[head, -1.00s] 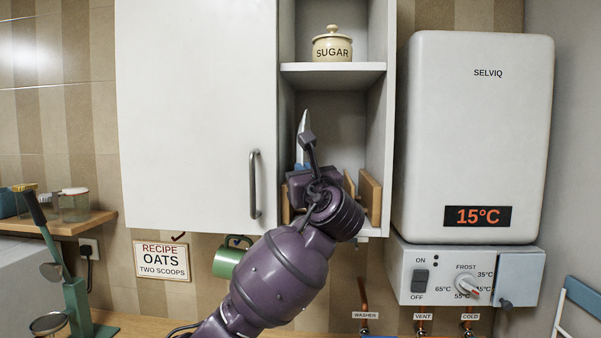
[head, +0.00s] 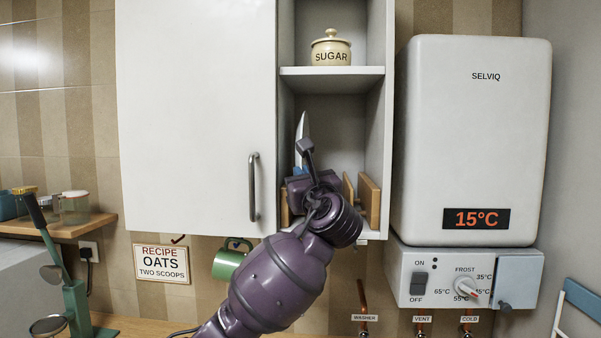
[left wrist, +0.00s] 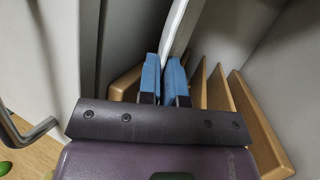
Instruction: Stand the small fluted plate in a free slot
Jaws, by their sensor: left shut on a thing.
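My left gripper (left wrist: 163,82) is shut on the small fluted plate (left wrist: 178,28), which shows edge-on as a pale strip between the blue fingertips. In the head view the plate (head: 301,133) stands upright above my wrist, inside the lower shelf space of the open cupboard. The wooden rack (left wrist: 216,90) has several upright dividers; it also shows in the head view (head: 370,200). The plate is over the left part of the rack. Its lower edge is hidden behind the fingers and wrist, so I cannot tell whether it touches the rack. My right gripper is not in view.
A closed white cupboard door (head: 197,115) with a grey handle (head: 254,187) is left of the opening. A sugar jar (head: 331,48) stands on the shelf (head: 331,72) above. The white heater (head: 474,140) is to the right. A green mug (head: 230,262) hangs below.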

